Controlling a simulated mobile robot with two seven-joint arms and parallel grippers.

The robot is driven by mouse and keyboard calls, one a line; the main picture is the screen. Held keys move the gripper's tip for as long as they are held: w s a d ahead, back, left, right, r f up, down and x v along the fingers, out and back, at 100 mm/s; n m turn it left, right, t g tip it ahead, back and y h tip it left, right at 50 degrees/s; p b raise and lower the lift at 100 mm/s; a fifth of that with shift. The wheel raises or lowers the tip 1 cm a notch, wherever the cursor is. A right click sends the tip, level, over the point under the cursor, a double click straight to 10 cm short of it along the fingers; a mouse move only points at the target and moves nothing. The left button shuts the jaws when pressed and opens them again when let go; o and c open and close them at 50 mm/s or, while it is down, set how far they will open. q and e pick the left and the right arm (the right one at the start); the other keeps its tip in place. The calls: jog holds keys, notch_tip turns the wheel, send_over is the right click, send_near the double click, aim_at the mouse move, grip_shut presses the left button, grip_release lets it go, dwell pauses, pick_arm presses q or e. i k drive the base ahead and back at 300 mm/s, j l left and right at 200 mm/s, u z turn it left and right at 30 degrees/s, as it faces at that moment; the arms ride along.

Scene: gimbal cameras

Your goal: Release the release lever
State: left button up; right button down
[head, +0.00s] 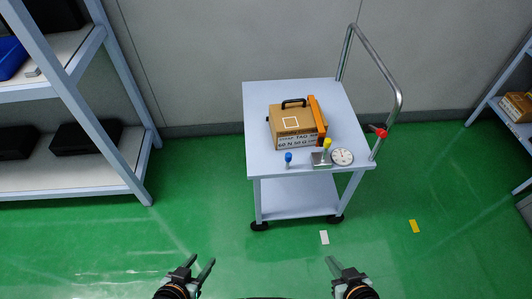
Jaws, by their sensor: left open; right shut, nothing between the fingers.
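A light grey cart (260,104) stands ahead on the green floor. Small levers or knobs show on it: a blue-topped one (288,158) at its front left, a yellow-topped one (327,144) on a metal block near the front edge, and a red one (379,131) on the push handle's right post. No readable label tells which is the release lever. My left gripper (202,262) is open and empty at the bottom, well short of the cart. My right gripper (331,261) is shut and empty at the bottom right of it, also apart from the cart.
A brown case (292,124) with a black handle and an orange bar (316,117) are on the cart beside a round dial (342,157). Shelves (125,165) stand at left and others at far right. White (324,237) and yellow (414,226) pieces mark the floor.

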aim_at(288, 155)
jog(key=i+j, duration=0.1)
jog(key=j, duration=0.85)
jog(key=i+j, duration=0.15)
jog(key=j, duration=0.35)
jog(key=i+j, duration=0.1)
jog(key=j, duration=0.35)
